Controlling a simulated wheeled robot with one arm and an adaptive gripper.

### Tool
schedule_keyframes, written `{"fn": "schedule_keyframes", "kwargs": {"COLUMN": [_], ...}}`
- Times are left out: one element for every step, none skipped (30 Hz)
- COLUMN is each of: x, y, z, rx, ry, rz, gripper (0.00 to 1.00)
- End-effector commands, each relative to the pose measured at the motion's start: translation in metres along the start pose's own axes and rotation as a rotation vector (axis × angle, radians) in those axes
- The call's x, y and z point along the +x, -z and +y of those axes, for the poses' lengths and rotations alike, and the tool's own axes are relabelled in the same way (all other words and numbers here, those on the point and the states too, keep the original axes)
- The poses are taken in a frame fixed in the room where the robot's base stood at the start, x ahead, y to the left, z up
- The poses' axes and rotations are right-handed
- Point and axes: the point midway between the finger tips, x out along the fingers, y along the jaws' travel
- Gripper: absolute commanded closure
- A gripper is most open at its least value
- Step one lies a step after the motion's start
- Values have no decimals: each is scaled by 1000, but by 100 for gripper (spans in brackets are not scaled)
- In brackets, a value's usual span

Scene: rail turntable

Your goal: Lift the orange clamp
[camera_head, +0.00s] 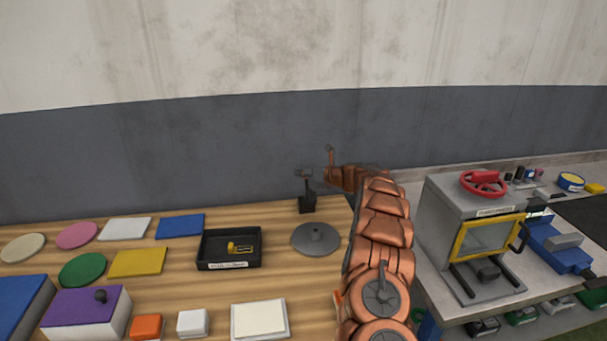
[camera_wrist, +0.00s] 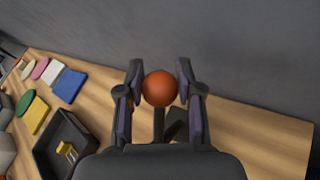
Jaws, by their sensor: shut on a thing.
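The orange clamp shows in the wrist view as a smooth round orange piece (camera_wrist: 159,89) between the two fingers of my gripper (camera_wrist: 159,68). A dark upright post runs below it toward a small black block (camera_wrist: 178,123); whether they are joined is not clear. In the head view my gripper (camera_head: 305,174) is at the back of the wooden table, over the black stand (camera_head: 307,203). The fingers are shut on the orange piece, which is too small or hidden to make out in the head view.
A black tray (camera_head: 212,264) holding a small yellow piece (camera_head: 240,249) is left of the stand. A grey disc (camera_head: 316,240) lies in front of it. Coloured plates and blocks fill the table's left. A grey box with a yellow-framed window (camera_head: 440,210) stands right. The wall is close behind.

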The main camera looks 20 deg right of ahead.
Motion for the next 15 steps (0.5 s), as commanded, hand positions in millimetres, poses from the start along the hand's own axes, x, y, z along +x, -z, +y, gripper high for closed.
{"fn": "schedule_keyframes", "kwargs": {"x": [-1, -1, -1, -1, -1, -1, -2, -2, -2, -2, -2, -2, -3, -3, -3], "y": [-2, -2, -2, -2, -2, -2, -2, -2, -2, -1, -1, -1, -1, -1, -1], "z": [-3, -3, -4, -4, -5, -6, -6, -6, -7, -8, -8, -8, -9, -9, -9], "rx": [-1, -1, -1, 0, 0, 0, 1, 1, 1, 2, 2, 2, 2, 3, 3], "ry": [5, 5, 6, 6, 6, 7, 7, 7, 8, 8, 9, 9, 9, 9, 10], "rz": [-4, -4, -4, -4, -4, -4, -4, -4, -4, -4, -4, -4, -4, -4, -4], "gripper": [100, 100, 100, 100, 100, 100, 100, 100, 100, 100, 100, 100, 100, 100, 100]}}
